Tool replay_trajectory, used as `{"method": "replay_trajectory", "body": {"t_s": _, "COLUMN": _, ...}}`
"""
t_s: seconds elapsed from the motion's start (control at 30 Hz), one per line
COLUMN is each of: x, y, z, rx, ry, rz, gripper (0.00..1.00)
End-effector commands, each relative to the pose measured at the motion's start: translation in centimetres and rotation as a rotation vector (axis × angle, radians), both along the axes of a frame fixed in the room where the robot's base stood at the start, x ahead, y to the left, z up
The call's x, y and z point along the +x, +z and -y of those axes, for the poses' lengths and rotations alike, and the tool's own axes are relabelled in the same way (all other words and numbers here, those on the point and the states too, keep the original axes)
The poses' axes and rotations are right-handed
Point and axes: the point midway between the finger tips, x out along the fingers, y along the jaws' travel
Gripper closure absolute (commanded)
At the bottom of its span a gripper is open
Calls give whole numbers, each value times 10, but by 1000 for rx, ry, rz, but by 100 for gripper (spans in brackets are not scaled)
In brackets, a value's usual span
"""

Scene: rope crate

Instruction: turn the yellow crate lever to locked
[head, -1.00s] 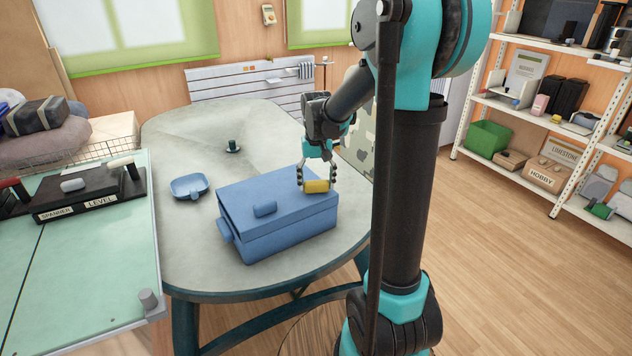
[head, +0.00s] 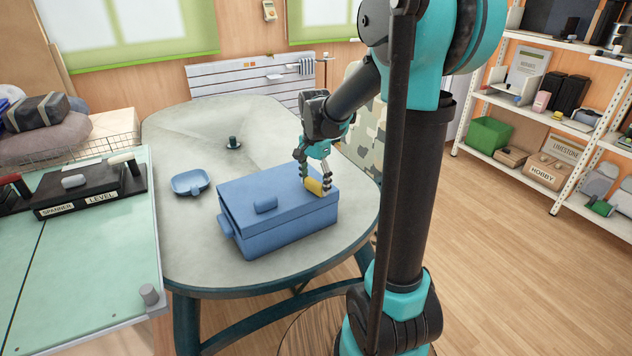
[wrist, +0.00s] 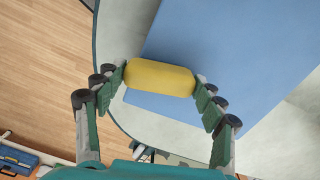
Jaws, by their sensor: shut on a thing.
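The yellow lever (head: 314,186) sits on top of the blue crate (head: 275,235), at the right end of its lid. In the wrist view the lever (wrist: 160,77) is a short, rounded yellow bar near the crate's edge. My gripper (head: 315,184) reaches down from above and is shut on the lever, with a finger at each end of it. In the wrist view the two fingers (wrist: 160,80) touch the bar's left and right ends. The lever lies at a slant in the head view. Its pivot is hidden.
The crate stands on a grey oval table (head: 180,255). A small blue dish (head: 189,182) lies left of it, and a dark green peg (head: 233,142) stands behind. A pale green workbench (head: 95,260) is at the left. The table's right edge is close to the crate.

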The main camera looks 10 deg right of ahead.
Motion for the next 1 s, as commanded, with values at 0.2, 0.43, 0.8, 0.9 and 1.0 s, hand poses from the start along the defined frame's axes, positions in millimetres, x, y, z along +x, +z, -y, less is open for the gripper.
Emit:
{"method": "replay_trajectory", "body": {"t_s": 0.2, "x": -2, "y": 0, "z": -3, "rx": 0, "ry": -130, "rz": 0, "gripper": 59}}
{"method": "replay_trajectory", "body": {"t_s": 0.43, "x": -3, "y": 0, "z": -5, "rx": 0, "ry": -207, "rz": 0, "gripper": 59}}
{"method": "replay_trajectory", "body": {"t_s": 0.8, "x": -3, "y": 0, "z": -5, "rx": 0, "ry": -233, "rz": 0, "gripper": 59}}
{"method": "replay_trajectory", "body": {"t_s": 0.9, "x": -3, "y": 0, "z": -5, "rx": 0, "ry": -233, "rz": 0, "gripper": 59}}
{"method": "replay_trajectory", "body": {"t_s": 1.0, "x": -3, "y": 0, "z": -5, "rx": 0, "ry": -233, "rz": 0, "gripper": 29}}
